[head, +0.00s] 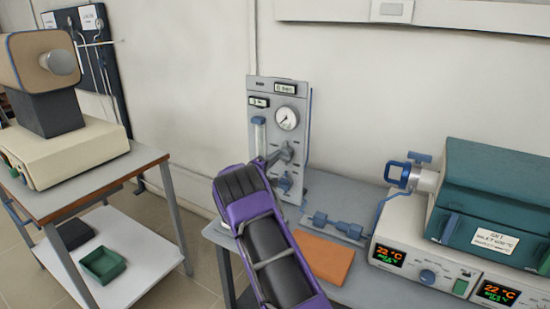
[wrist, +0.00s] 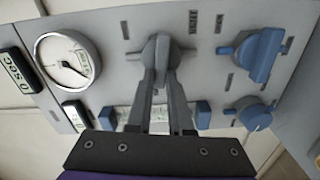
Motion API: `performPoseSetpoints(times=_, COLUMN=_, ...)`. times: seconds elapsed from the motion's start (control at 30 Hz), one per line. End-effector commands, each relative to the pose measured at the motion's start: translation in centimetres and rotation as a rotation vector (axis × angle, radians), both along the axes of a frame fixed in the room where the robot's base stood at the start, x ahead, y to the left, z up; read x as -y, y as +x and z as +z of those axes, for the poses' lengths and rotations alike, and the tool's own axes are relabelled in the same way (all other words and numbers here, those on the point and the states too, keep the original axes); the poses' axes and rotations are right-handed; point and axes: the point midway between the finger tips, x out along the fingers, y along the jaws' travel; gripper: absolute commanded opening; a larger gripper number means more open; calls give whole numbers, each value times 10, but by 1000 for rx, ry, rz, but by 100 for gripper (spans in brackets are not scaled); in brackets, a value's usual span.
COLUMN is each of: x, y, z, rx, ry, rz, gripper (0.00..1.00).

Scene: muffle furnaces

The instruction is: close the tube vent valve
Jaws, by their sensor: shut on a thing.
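A grey gas panel (head: 262,88) stands against the wall. It carries a round gauge (head: 287,118), a grey valve handle (head: 287,153) and blue knobs (head: 285,183) lower down. My gripper (head: 273,158) reaches the panel from the front. In the wrist view my gripper (wrist: 156,78) is shut on the grey handle (wrist: 156,46), its two fingers converging there. A blue lever handle (wrist: 252,55) and a round blue knob (wrist: 255,115) sit right of it, untouched. The labels are too small to tell which is the tube vent valve.
A tube furnace (head: 490,190) with a blue-fitted end stands on the right of the bench. Blue fittings (head: 338,226) and an orange pad (head: 323,257) lie near the panel. A separate cart (head: 95,190) stands at left.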

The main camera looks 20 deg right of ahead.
Motion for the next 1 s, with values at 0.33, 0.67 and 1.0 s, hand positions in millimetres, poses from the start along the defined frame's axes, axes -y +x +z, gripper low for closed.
performPoseSetpoints(times=0.33, x=0, y=0, z=-4, rx=-119, ry=-90, rz=-2, gripper=0)
performPoseSetpoints(times=0.67, x=0, y=-1, z=-5, rx=-143, ry=-109, rz=-2, gripper=0)
performPoseSetpoints(times=1.0, x=0, y=-1, z=-5, rx=-143, ry=-109, rz=-2, gripper=35)
